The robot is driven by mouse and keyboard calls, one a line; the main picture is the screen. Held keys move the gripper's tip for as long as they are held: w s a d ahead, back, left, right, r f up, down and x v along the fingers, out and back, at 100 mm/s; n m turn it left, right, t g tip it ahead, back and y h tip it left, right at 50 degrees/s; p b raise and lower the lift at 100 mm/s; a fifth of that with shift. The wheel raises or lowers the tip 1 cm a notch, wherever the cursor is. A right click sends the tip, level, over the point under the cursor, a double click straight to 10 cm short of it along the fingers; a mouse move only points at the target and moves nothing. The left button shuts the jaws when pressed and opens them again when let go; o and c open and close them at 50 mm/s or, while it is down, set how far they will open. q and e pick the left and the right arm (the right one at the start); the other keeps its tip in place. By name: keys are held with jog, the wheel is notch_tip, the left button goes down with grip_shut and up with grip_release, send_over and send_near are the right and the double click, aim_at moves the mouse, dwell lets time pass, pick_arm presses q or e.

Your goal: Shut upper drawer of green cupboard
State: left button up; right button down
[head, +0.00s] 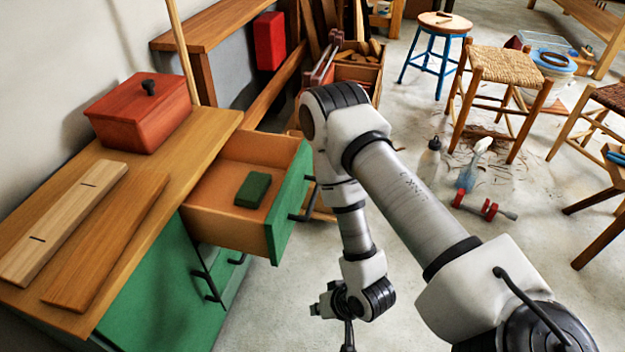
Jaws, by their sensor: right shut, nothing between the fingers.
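The green cupboard (150,300) stands at the left under a wooden top. Its upper drawer (222,220) is pulled well out to the right, showing its wooden inside. The drawer's green front (285,215) has a dark handle (303,202); my right arm passes close to it in the picture. A small green block (253,190) lies in the drawer. My right gripper (325,307) is low at the bottom centre, shut and empty, to the right of and below the drawer front in the picture. My left gripper is not in view.
A red lidded box (142,112) and wooden boards (65,220) lie on the cupboard top. A wooden crate (358,72) of offcuts stands behind. Stools (505,68), bottles (429,160) and a red-ended tool (487,210) are at right.

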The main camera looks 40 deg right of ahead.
jog(key=w+d+r+m+t+y+p, duration=0.1)
jog(key=w+d+r+m+t, duration=0.1)
jog(key=w+r+m+t, duration=0.45)
jog(key=w+d+r+m+t+h+p, duration=0.2)
jog(key=d+r+m+t, duration=0.3)
jog(key=r, duration=0.6)
jog(key=m+h+b, duration=0.2)
jog(key=m+b, duration=0.1)
send_near(304, 153)
jog(key=w+d+f, duration=0.1)
jog(key=w+d, duration=0.2)
jog(key=w, duration=0.1)
jog(key=shift+w+a+f+n+t+b, duration=0.15)
jog(key=shift+w+a+t+b, duration=0.1)
jog(key=shift+w+a, duration=0.25)
jog(key=shift+w+a+f+n+t+b, duration=0.1)
jog(key=shift+w+a+t+b, duration=0.1)
jog(key=shift+w+a, duration=0.3)
jog(key=shift+w+a+r+h, duration=0.15)
jog(key=shift+w+a+h, duration=0.1)
jog(key=shift+h, duration=0.15)
